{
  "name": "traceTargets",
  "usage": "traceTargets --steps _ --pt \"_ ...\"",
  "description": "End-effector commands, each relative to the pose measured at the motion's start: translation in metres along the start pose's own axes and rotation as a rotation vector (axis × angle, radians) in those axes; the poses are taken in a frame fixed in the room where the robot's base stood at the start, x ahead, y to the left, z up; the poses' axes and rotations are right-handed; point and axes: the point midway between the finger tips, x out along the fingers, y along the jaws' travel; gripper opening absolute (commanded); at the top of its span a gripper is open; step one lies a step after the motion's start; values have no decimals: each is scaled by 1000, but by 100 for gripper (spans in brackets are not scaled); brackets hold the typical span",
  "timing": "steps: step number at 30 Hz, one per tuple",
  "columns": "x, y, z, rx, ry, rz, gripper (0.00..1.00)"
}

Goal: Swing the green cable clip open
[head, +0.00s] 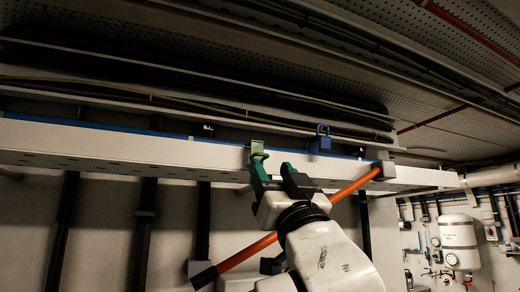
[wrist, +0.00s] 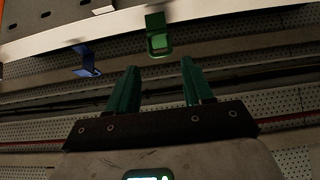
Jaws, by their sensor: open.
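The green cable clip (head: 257,149) hangs on the edge of the long white beam in the head view. In the wrist view the green clip (wrist: 158,38) is at the top centre, a bracket with a squarish lower part. My gripper (head: 279,172) is just below and to the right of the clip in the head view, with green fingers. In the wrist view my gripper (wrist: 159,83) is open and empty, its fingers apart and pointing toward the clip. The clip lies beyond the fingertips, roughly between them. I cannot tell whether a finger touches it.
A blue clip (head: 321,138) sits further right on the white beam (head: 110,147); it shows left of the green clip in the wrist view (wrist: 85,62). An orange bar (head: 345,190) runs diagonally behind my arm. Dark cables (head: 190,103) run above the beam.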

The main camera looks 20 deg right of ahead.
Motion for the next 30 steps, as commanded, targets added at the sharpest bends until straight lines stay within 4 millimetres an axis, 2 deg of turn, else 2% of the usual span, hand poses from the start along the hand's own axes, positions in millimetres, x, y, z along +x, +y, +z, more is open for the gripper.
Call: traceTargets --steps 1,6,12,18,26,30 --pt "13 0 -3 -1 -2 1 51" --pt "45 0 -3 -1 -2 1 51" --pt "72 0 -2 0 -3 1 51" --pt "82 0 0 1 -3 1 51" --pt "83 0 1 1 -2 1 51" --pt "83 0 1 1 -3 1 40"
